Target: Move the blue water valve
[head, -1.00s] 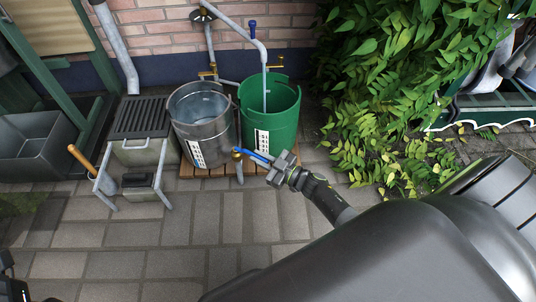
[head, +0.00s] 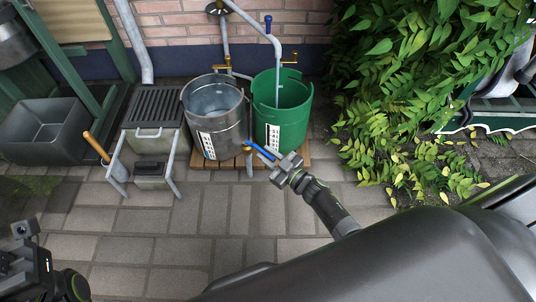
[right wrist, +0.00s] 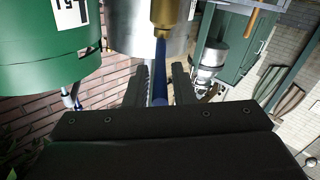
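The blue valve lever (head: 258,150) sits on a brass tap low at the front of the metal tub (head: 214,103). My right gripper (head: 277,162) is at the lever's free right end. In the right wrist view the blue lever (right wrist: 160,84) runs between the two dark fingers, with a narrow gap seen on each side; contact is not clear. The brass tap body (right wrist: 165,15) is just ahead of the fingertips. My left gripper (head: 30,245) is at the lower left, away from the tap; its fingers are not clear.
A green barrel (head: 281,125) stands right of the tub on a wooden pallet (head: 205,163). A pipe with another blue handle (head: 268,24) rises behind. A grill stand (head: 155,110) is on the left and a leafy bush (head: 410,80) on the right. Paving in front is clear.

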